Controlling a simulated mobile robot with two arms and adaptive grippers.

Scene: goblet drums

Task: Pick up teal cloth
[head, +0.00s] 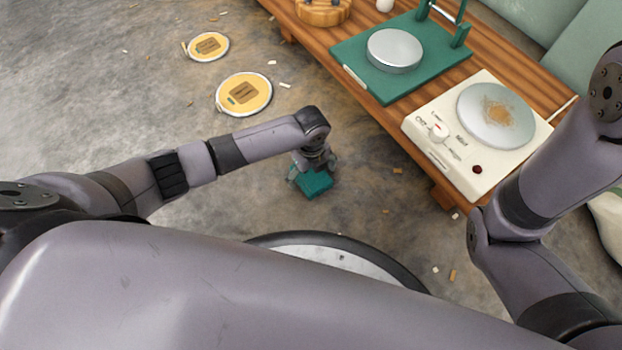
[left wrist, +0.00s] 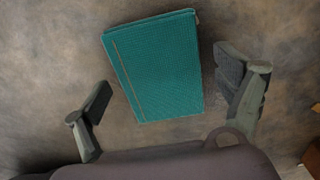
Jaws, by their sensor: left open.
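The teal cloth (head: 314,184) is a folded rectangular pad lying on the concrete floor in front of my base. In the left wrist view the teal cloth (left wrist: 158,66) is slightly turned, with a thin stripe along its left side. My left gripper (head: 313,172) is over the cloth, pointing down. In the left wrist view my left gripper (left wrist: 168,95) is open, with one finger to the left of the cloth and the other close to its right edge. The cloth is not clasped. My right arm shows at the right, but its gripper is out of view.
A low wooden bench (head: 300,28) stands at the right, holding a green press-like stand (head: 350,62) and a cream device with a round plate (head: 415,125). Two round yellow discs (head: 245,93) (head: 208,46) lie on the floor. Small chips are scattered.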

